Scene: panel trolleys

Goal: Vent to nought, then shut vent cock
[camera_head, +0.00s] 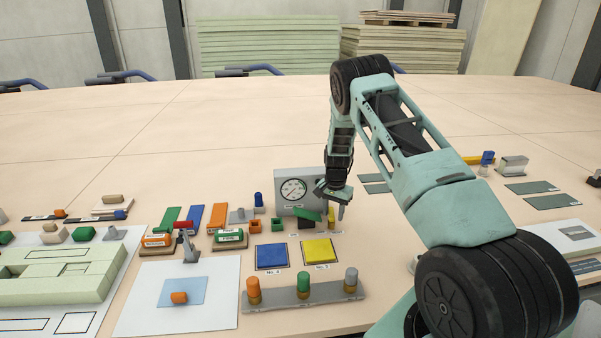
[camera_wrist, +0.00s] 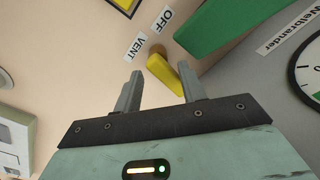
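The yellow vent cock lever (camera_wrist: 162,72) has its pivot by the VENT label (camera_wrist: 135,46) and OFF label (camera_wrist: 162,19). It slants down-right in the wrist view, between my gripper's (camera_wrist: 160,74) fingers, nearer the right one. The fingers are apart; contact is not clear. In the head view my gripper (camera_head: 338,208) is low beside the yellow lever (camera_head: 331,217), at the right of the grey gauge box (camera_head: 312,180). The white dial (camera_head: 293,189) faces the head camera, its needle too small to read. In the wrist view the dial (camera_wrist: 312,70) is cut off.
A green lever (camera_head: 307,215) lies in front of the gauge box, close to my gripper; it also shows in the wrist view (camera_wrist: 215,22). Blue (camera_head: 271,256) and yellow (camera_head: 319,251) pads lie in front. A grey rack (camera_head: 320,295) with capped pegs stands nearer. The table behind is clear.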

